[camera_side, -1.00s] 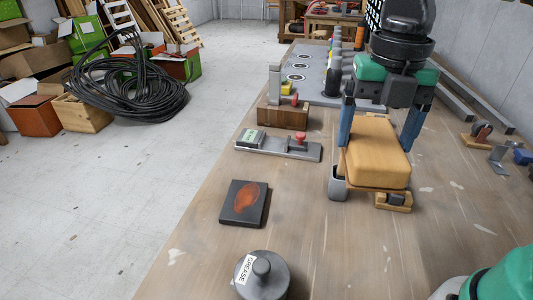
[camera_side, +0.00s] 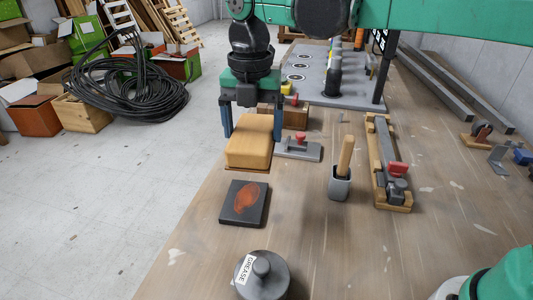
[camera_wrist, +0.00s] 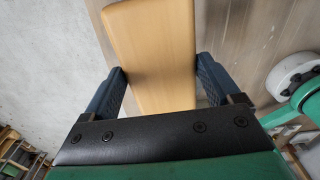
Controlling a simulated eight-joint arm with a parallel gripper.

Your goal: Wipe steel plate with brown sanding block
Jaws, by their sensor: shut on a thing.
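The brown sanding block (camera_side: 249,141) is a tan block held in my gripper (camera_side: 250,122). The fingers close on its two sides, and in the wrist view the block (camera_wrist: 152,50) extends out between the fingers of my gripper (camera_wrist: 158,85). The steel plate (camera_side: 258,215) is a dark square plate with an orange-brown stain (camera_side: 245,197), lying on the bench. The block is above the table just behind the plate in the side view, apart from it. The plate is not seen in the wrist view.
A grease pot (camera_side: 262,275) stands in front of the plate. A metal base with a red knob (camera_side: 298,150) is behind. The bench's left edge is close.

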